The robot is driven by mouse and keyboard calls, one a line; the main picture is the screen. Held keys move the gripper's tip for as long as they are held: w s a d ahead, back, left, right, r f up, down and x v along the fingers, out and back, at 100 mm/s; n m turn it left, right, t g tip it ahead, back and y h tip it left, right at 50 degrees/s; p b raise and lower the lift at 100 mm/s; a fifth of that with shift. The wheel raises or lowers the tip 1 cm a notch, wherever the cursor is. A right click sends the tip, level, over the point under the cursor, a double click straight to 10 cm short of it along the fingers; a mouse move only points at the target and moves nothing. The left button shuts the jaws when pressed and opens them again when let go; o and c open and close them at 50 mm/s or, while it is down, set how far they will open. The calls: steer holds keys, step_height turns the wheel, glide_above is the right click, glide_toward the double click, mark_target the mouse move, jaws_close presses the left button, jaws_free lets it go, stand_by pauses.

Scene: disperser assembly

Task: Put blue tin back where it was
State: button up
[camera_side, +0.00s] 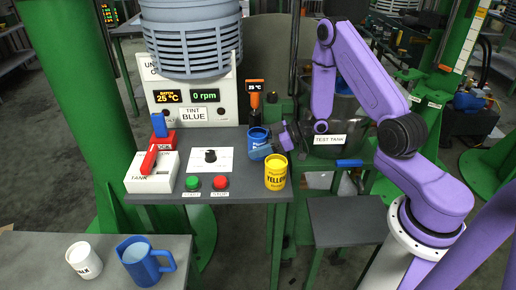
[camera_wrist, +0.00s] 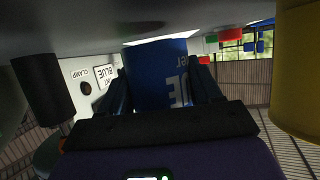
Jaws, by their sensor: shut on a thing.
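The blue tin (camera_side: 257,137) stands near the back right of the grey control table (camera_side: 235,185), behind the yellow tin (camera_side: 275,173). My gripper (camera_side: 268,150) reaches it from the right and is shut on it. In the wrist view the blue tin (camera_wrist: 158,72) sits between my two fingers (camera_wrist: 160,90), with part of its white lettering showing. The tin looks upright. Whether its base touches the table cannot be told.
The yellow tin also shows close by at the right of the wrist view (camera_wrist: 296,70). A thermometer with an orange body (camera_side: 254,100) stands just behind the blue tin. Green (camera_side: 192,182) and red (camera_side: 221,182) buttons lie to the left. A tank labelled TEST TANK (camera_side: 330,140) stands to the right.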

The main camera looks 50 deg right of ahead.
steer(key=shift+f, duration=0.55)
steer(key=shift+f, duration=0.1)
steer(key=o, duration=1.2)
steer(key=shift+s+d+r, duration=0.1)
steer(key=shift+d+r, duration=0.05)
steer(key=shift+r, duration=0.05)
steer(key=v, duration=0.4)
steer(key=shift+s+d, duration=0.1)
steer(key=shift+d, duration=0.1)
steer(key=shift+s+r, duration=0.15)
steer(key=shift+r, duration=3.4)
